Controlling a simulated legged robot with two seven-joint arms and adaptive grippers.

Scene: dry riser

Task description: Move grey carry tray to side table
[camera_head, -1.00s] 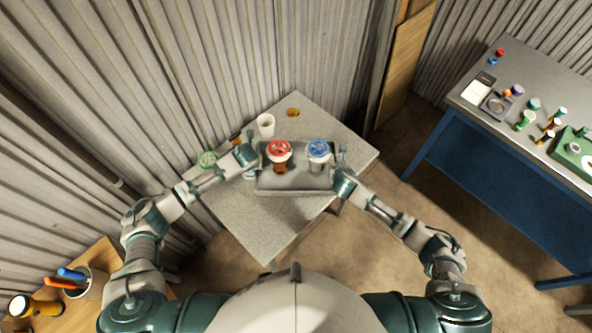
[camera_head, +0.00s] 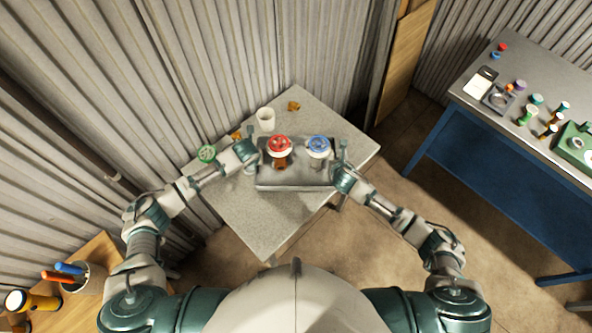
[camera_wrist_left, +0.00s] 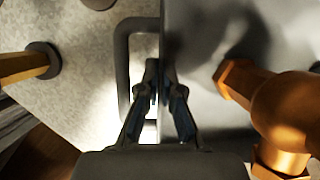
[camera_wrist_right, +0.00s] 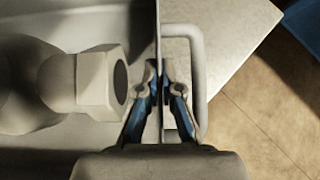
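The grey carry tray (camera_head: 295,183) is over the speckled grey table (camera_head: 270,225) in the head view, looking level. I cannot tell whether it touches the tabletop. It carries a red-topped brass valve (camera_head: 280,146) and a blue-topped pale valve (camera_head: 317,147). My left gripper (camera_head: 256,160) is at the tray's left end; in the left wrist view its fingers (camera_wrist_left: 160,85) pinch the end wall, inside the looped handle. My right gripper (camera_head: 340,165) is at the right end; in the right wrist view its fingers (camera_wrist_right: 160,85) pinch the opposite wall beside the handle.
A white cup (camera_head: 266,119), a brass fitting (camera_head: 293,105) and a green-topped valve (camera_head: 207,153) stand on the same table. The table's front is clear. A blue workbench (camera_head: 500,150) with several small parts stands at right. Corrugated wall (camera_head: 200,60) rises behind.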

